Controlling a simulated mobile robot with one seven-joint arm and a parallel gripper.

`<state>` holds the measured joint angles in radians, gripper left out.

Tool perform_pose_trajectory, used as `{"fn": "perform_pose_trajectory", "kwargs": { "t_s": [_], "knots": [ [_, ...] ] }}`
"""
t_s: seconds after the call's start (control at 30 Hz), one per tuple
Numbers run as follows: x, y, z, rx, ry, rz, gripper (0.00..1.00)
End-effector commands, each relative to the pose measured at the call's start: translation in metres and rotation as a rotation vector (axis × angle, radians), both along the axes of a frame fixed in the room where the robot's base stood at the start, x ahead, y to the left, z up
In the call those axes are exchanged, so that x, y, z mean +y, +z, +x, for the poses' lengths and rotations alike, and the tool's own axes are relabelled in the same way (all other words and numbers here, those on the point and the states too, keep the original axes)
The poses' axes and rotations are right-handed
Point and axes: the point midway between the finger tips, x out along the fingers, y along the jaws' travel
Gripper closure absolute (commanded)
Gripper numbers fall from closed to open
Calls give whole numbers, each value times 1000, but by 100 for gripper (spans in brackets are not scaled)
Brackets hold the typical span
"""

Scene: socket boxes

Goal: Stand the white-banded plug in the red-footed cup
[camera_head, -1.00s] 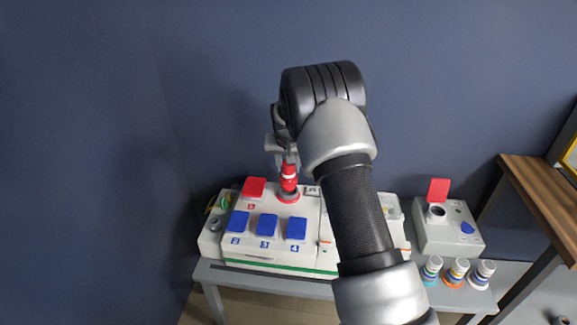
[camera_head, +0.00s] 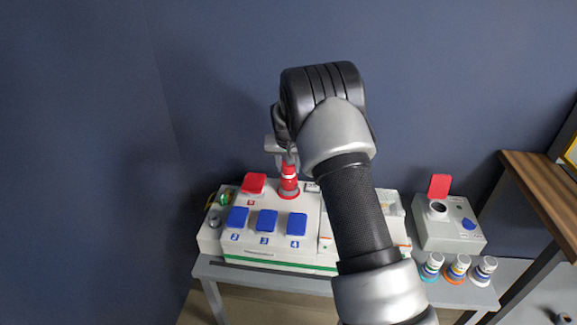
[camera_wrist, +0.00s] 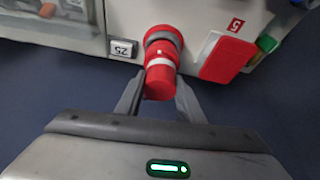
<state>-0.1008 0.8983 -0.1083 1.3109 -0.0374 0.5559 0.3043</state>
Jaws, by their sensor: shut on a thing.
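The white-banded plug (camera_wrist: 160,62) is red with a pale band. My gripper (camera_wrist: 158,92) is shut on its near end in the wrist view, one finger on each side. In the head view the plug (camera_head: 289,172) stands upright at a red-ringed round opening (camera_head: 288,191) in the white socket box. I cannot tell how deep it sits. Three small banded cups stand at the front right: one teal-footed (camera_head: 430,268), one orange-looking (camera_head: 456,268) and one whitish (camera_head: 483,271). I cannot tell which cup counts as red-footed.
The socket box has a red flap (camera_head: 253,183) and blue flaps (camera_head: 266,221) near the plug. My arm hides part of its right side. A smaller grey box (camera_head: 447,228) with a raised red flap stands right. A wooden table (camera_head: 545,190) is at far right.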

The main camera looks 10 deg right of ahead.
Motion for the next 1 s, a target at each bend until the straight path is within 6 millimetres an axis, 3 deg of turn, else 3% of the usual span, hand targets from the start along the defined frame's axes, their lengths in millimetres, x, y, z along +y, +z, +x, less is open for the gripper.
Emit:
{"fn": "perform_pose_trajectory", "kwargs": {
  "t_s": [0.33, 0.37, 0.47, 0.77, 1.0],
  "knots": [
    [0, -14, 0, 0, 0, 0, 90],
    [0, -11, 0, -1, 0, 0, 60],
    [0, -11, 0, -1, 0, 0, 44],
    [0, -11, -1, 1, 0, 0, 44],
    [3, 19, -10, -3, 0, 0, 44]
  ]
}}
